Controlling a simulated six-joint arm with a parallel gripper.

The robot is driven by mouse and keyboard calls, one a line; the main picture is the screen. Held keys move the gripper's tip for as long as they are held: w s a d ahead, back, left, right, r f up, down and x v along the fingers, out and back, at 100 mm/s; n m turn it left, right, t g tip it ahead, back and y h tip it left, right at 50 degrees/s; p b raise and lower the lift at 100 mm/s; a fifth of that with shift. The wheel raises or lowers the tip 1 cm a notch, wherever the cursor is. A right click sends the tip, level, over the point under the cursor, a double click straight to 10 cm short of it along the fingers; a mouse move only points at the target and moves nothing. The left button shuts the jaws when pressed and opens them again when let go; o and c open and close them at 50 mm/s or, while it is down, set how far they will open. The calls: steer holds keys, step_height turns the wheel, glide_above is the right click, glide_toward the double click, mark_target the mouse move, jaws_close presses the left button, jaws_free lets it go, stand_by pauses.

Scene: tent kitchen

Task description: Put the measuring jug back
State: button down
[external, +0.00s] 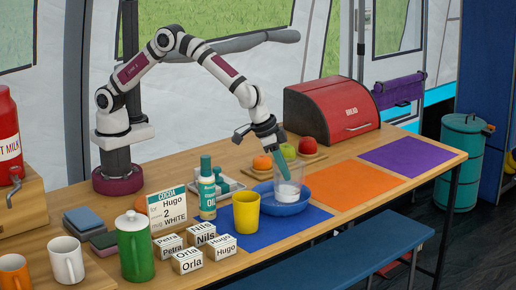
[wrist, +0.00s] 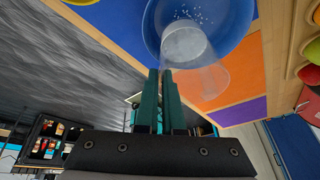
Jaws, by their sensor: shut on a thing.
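The measuring jug (external: 289,188) is clear, with something whitish in its lower part. It stands tilted or upright over the blue bowl (external: 266,205); I cannot tell whether it touches the bowl. My gripper (external: 281,168) reaches down from above and is shut on the jug at its upper left side. In the wrist view, my green fingers (wrist: 162,76) are close together at the jug (wrist: 208,78). The blue bowl (wrist: 238,22) lies behind it with small white bits inside. The exact grip point on the jug is hard to make out.
A yellow cup (external: 246,212), a teal-labelled bottle (external: 207,188), a card (external: 167,213) and several name blocks (external: 188,260) crowd the left. Fruit (external: 262,163) and a red bread box (external: 330,112) stand behind. The orange mat (external: 350,184) and purple mat (external: 415,156) are clear.

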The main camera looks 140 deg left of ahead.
steer(key=w+a+r+m, duration=0.1)
steer(key=w+a+r, duration=0.1)
steer(key=a+r, duration=0.7)
steer(key=s+a+f, duration=0.3)
steer(key=a+f, duration=0.9)
steer(key=shift+f+t, duration=0.15)
steer(key=shift+t, duration=0.15)
steer(key=shift+s+f, duration=0.1)
steer(key=shift+f, duration=0.05)
steer(key=c, duration=1)
jaws_free()
steer(key=shift+d, duration=0.1)
steer(key=shift+c, duration=0.2)
